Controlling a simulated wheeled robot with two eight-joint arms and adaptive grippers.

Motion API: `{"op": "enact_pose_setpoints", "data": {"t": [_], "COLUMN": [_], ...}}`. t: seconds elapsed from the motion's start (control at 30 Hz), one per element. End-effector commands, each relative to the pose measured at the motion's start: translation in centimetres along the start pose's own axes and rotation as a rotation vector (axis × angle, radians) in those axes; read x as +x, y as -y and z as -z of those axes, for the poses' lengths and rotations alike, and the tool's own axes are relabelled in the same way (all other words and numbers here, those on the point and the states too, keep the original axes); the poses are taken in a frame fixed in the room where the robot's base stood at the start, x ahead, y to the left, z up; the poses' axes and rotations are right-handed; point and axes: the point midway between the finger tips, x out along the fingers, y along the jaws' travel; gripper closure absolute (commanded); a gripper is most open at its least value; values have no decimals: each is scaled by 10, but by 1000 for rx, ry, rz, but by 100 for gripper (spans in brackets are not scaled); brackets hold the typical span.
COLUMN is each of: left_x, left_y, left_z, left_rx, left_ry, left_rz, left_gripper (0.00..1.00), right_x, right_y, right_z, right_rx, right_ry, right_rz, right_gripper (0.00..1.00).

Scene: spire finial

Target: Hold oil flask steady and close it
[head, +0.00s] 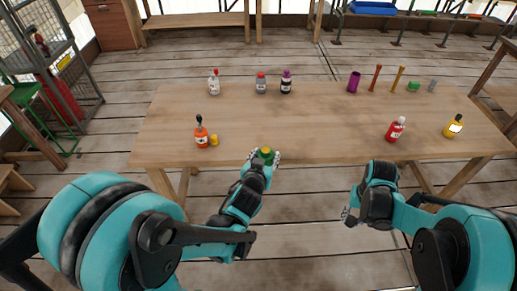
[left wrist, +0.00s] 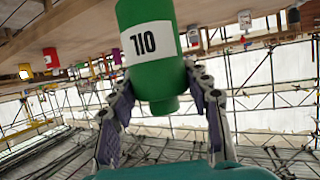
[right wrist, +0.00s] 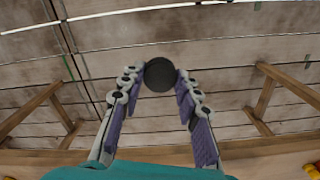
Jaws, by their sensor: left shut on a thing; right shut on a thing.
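The green oil flask (left wrist: 155,70), with a white label, is between the fingers of my left gripper (head: 264,158), which is shut on it. In the left wrist view the picture is upside down, so the flask is upright with its narrow neck up; no cap shows on the neck. In the head view the flask (head: 265,153) is at the table's front edge. My right gripper (head: 348,215) is shut on a dark round cap (right wrist: 160,74), in front of the table, to the right of the flask and apart from it.
The wooden table (head: 310,125) carries an orange bottle (head: 201,138), a small yellow piece (head: 214,140), a red bottle (head: 396,129) and a yellow bottle (head: 453,126). Several more bottles and small items stand along its back. The table's middle is clear.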

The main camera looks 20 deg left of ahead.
Motion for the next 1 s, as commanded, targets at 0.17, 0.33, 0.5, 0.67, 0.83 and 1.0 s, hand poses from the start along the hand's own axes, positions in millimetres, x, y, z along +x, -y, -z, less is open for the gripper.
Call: {"op": "enact_pose_setpoints", "data": {"t": [0.17, 0.33, 0.5, 0.67, 0.83, 1.0], "left_x": [5, 9, 14, 20, 27, 36], "left_y": [-14, -26, -39, -54, -77, -105], "left_z": [-6, -12, -19, -26, -37, -50], "left_rx": [34, 67, 101, 141, 200, 272], "left_ry": [-2, -6, -2, -1, -3, -3], "left_rz": [-88, -165, -247, -343, -488, -655], "left_gripper": [100, 100, 100, 100, 100, 100], "right_x": [0, 0, 0, 0, 0, 0], "right_y": [0, 0, 0, 0, 0, 0], "right_z": [0, 0, 0, 0, 0, 0], "right_rx": [0, 0, 0, 0, 0, 0], "right_ry": [0, 0, 0, 0, 0, 0], "right_rz": [0, 0, 0, 0, 0, 0], "right_gripper": [79, 79, 79, 79, 79, 79]}}
